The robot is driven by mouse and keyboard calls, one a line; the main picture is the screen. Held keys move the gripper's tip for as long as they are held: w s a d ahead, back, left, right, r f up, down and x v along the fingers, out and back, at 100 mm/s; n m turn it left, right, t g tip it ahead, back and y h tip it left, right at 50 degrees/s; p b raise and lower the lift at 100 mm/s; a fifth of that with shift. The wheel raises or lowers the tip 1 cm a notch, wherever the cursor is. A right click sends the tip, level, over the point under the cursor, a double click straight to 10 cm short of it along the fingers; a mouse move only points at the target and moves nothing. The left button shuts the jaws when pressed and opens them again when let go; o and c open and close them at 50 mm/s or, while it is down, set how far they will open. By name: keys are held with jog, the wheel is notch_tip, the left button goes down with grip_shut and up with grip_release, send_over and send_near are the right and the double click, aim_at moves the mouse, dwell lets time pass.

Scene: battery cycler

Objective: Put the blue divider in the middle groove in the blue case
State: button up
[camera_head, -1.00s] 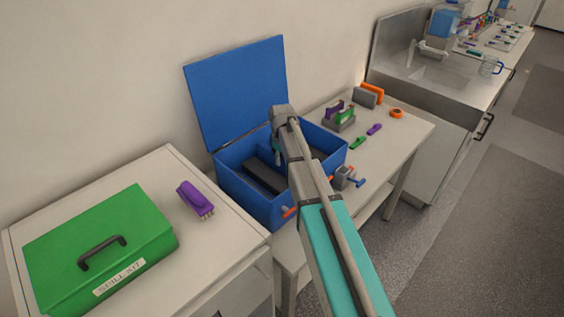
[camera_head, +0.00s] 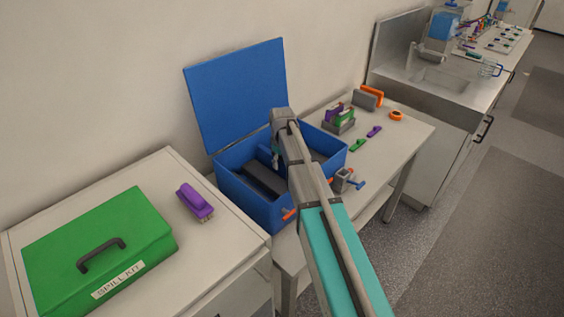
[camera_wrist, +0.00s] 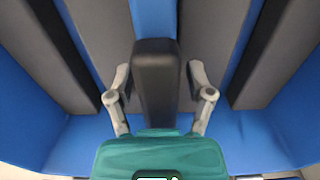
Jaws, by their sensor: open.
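The blue case (camera_head: 250,202) stands open on the table, its lid (camera_head: 240,92) raised against the wall. Inside are dark grey slabs (camera_wrist: 100,25) with blue gaps between them. The blue divider (camera_wrist: 154,16) shows as an upright blue strip between the two middle slabs in the wrist view, and as a small blue piece (camera_head: 265,155) in the head view. My gripper (camera_wrist: 158,90) is open, over the inside of the case, in line with the divider. A dark block between its finger links hides the divider's near part, so I cannot tell its exact seating.
A green spill kit box (camera_head: 100,250) and a purple brush (camera_head: 195,202) lie on the left cabinet. Right of the case are a grey clamp-like item (camera_head: 347,180), small purple and green pieces, and an orange tape roll (camera_head: 396,115). The case walls surround my gripper.

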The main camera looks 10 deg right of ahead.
jog(key=shift+r, duration=0.2)
notch_tip(320, 180, up, 12)
jog(key=p, duration=1.2)
jog(key=shift+s+f, duration=0.1)
dwell(0.6)
jog(key=s+m, duration=0.6)
jog(key=s, duration=1.8)
jog(key=shift+m, duration=0.4)
jog(key=shift+d, duration=0.1)
